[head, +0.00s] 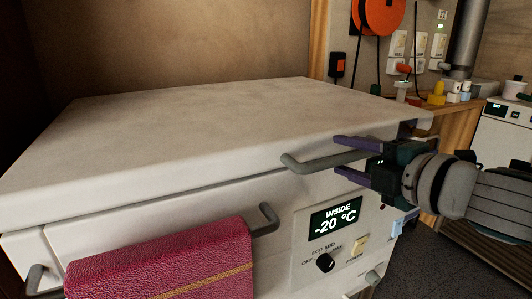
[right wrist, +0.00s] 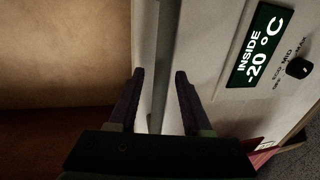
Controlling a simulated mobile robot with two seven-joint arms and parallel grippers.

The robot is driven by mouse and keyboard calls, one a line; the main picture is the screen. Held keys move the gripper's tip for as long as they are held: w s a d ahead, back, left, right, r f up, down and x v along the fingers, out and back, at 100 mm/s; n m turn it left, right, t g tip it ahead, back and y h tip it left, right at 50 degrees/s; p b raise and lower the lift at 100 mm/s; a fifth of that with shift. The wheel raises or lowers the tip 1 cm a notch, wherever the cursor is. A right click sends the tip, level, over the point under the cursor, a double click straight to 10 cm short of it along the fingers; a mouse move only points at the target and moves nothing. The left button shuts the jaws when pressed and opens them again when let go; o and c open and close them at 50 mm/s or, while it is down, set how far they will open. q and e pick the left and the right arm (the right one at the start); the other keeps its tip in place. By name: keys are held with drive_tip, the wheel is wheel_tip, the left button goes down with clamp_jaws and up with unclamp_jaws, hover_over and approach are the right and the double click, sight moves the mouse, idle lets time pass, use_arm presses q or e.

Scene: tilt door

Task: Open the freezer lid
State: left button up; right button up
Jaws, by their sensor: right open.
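The white freezer has a flat lid (head: 190,130) that looks shut in the head view. A grey bar handle (head: 318,162) sticks out from the lid's front edge. My right gripper (head: 342,160) comes in from the right, open, with its purple fingers above and below the handle's right part. In the right wrist view the handle bar (right wrist: 163,70) runs between the two open fingers (right wrist: 160,85). I cannot tell whether either finger touches it. My left gripper is in neither view.
A red towel (head: 165,265) hangs on a rail on the freezer's front. A control panel (head: 330,240) reading -20 °C with a knob sits below the handle. A wooden counter with small items (head: 437,94) stands behind at right. The space above the lid is clear.

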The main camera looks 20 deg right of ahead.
clamp_jaws()
idle(0.3)
idle(1.1)
